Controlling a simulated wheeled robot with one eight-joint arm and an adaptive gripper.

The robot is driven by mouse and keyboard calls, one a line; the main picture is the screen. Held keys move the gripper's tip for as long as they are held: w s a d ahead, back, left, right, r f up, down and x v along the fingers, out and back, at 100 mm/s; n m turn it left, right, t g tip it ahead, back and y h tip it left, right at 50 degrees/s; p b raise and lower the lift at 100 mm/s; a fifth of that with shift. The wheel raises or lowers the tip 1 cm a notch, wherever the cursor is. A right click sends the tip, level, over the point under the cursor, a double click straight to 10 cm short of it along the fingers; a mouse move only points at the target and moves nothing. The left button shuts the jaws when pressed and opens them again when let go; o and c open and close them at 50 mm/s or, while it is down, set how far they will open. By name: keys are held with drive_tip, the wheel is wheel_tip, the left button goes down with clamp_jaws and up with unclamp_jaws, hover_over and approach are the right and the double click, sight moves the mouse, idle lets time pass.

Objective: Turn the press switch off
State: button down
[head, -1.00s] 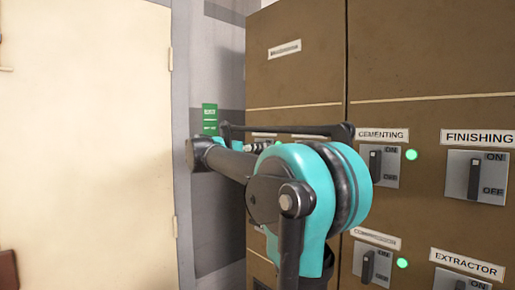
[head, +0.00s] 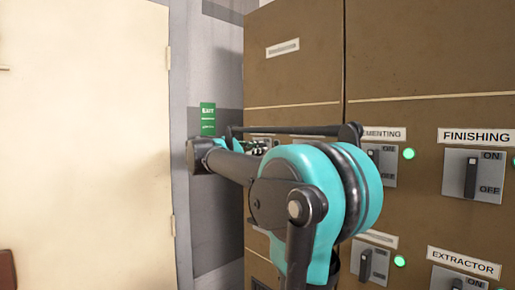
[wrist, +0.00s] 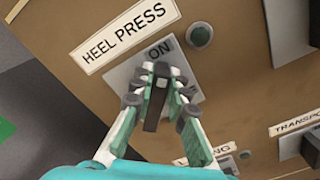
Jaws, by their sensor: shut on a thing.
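The HEEL PRESS label (wrist: 127,31) sits above a grey switch plate (wrist: 125,76) in the wrist view. ON is readable at the plate's top; the OFF mark is hidden. The switch's dark lever (wrist: 154,108) lies between the fingertips of my gripper (wrist: 158,88), which is shut on it from both sides. The lever's exact angle is hard to tell. The round lamp (wrist: 199,35) beside the plate looks dark. In the head view my arm reaches across the cabinet front, and the switch is mostly hidden behind it.
The brown cabinet (head: 295,75) carries more switches close by, including FINISHING (head: 471,175) and one below EXTRACTOR. A TRANSPORT label (wrist: 300,122) shows in the wrist view. A pale door (head: 85,140) stands at left.

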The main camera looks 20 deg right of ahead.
drive_tip(key=m, duration=0.4)
drive_tip(key=shift+s+d+f, duration=0.1)
drive_tip(key=shift+s+f, duration=0.15)
drive_tip(key=shift+f, duration=0.15)
drive_tip(key=shift+s+f+m, duration=0.1)
drive_tip(key=shift+f+m, duration=0.2)
drive_tip(key=shift+m, duration=1.05)
drive_tip(key=shift+s+f+m, duration=0.1)
drive_tip(key=shift+f+m, duration=0.15)
drive_tip(key=shift+m, duration=1.1)
drive_tip(key=c, duration=1.5)
unclamp_jaws()
drive_tip(key=shift+w, duration=0.1)
drive_tip(key=v, duration=1.2)
